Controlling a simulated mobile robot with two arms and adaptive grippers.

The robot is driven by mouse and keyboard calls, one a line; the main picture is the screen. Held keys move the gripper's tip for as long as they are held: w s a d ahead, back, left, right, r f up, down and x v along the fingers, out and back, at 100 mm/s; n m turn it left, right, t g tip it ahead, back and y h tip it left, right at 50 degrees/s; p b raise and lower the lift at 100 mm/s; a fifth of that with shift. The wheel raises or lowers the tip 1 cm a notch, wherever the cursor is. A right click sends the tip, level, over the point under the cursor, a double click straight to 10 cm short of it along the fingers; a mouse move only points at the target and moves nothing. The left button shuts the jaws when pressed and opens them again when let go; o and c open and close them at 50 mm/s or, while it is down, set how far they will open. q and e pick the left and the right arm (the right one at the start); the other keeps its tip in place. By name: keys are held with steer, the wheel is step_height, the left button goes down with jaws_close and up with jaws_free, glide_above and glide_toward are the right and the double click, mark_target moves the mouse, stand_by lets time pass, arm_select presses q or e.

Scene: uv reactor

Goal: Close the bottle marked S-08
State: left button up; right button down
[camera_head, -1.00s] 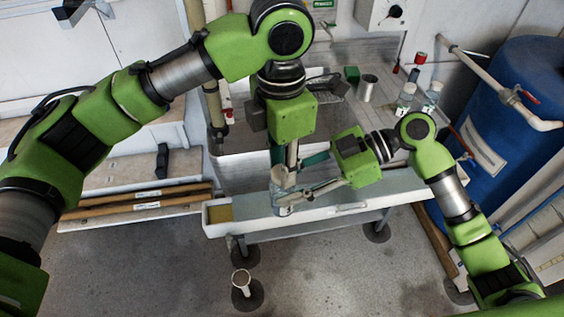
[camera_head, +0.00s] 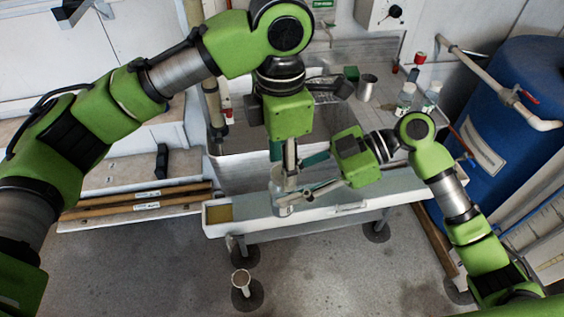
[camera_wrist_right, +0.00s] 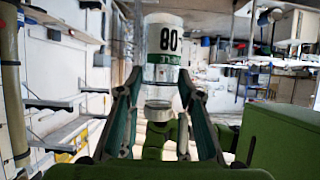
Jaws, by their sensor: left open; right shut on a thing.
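A clear bottle (camera_head: 283,204) stands or is held over the pale bench's front ledge in the head view. The right wrist view shows its white label (camera_wrist_right: 163,42) with an upside-down "08" and a green band. My right gripper (camera_wrist_right: 158,80) is shut on this bottle, with a finger on each side; it also shows in the head view (camera_head: 290,198), reaching from the right. A white ring-like piece (camera_wrist_right: 158,108) shows at the neck end; I cannot tell whether it is a seated cap. My left gripper (camera_head: 290,168) is open, pointing down just above the bottle.
Two bottles (camera_head: 405,97) (camera_head: 431,97), a metal cup (camera_head: 367,87), a green block (camera_head: 351,73) and a red-topped item (camera_head: 420,60) stand at the back right of the bench. A blue barrel (camera_head: 515,105) and pipe are to the right. The ledge (camera_head: 375,194) right of the bottle looks clear.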

arm_select(q)
step_height(320, 180, up, 4)
steer(key=shift+r, duration=0.1)
stand_by(0.4)
